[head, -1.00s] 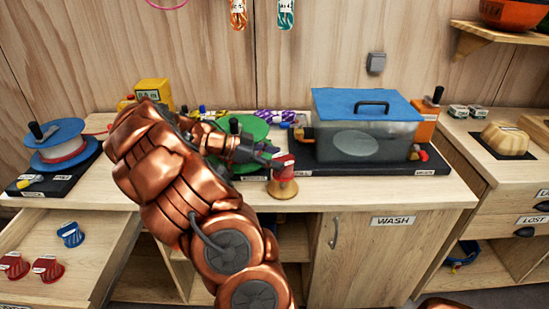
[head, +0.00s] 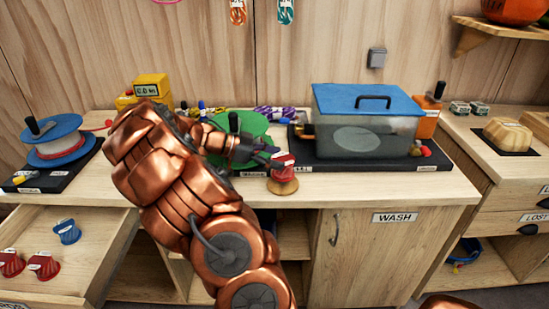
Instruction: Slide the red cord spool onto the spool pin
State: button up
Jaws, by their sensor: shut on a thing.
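The red cord spool (head: 283,173), with a pale label on top, is upright at the front edge of the bench. Directly beneath it is a round brass-coloured base (head: 283,187), which I take to be the spool pin's foot. The pin's shaft is not visible, so I cannot tell how far the spool sits down on it. My gripper (head: 272,160) reaches in from the left and is shut on the red cord spool near its top. My arm hides part of the bench to the left.
A clear wash tank (head: 362,137) with a blue lid (head: 345,97) stands close behind and right. A green reel (head: 245,127) is behind my gripper. A blue-flanged reel (head: 52,134) is at left. An open drawer (head: 95,240) at lower left holds red and blue spools.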

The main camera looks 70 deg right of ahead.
jog(key=o, duration=1.3)
jog(key=shift+v, duration=6)
jog(key=shift+r, duration=0.1)
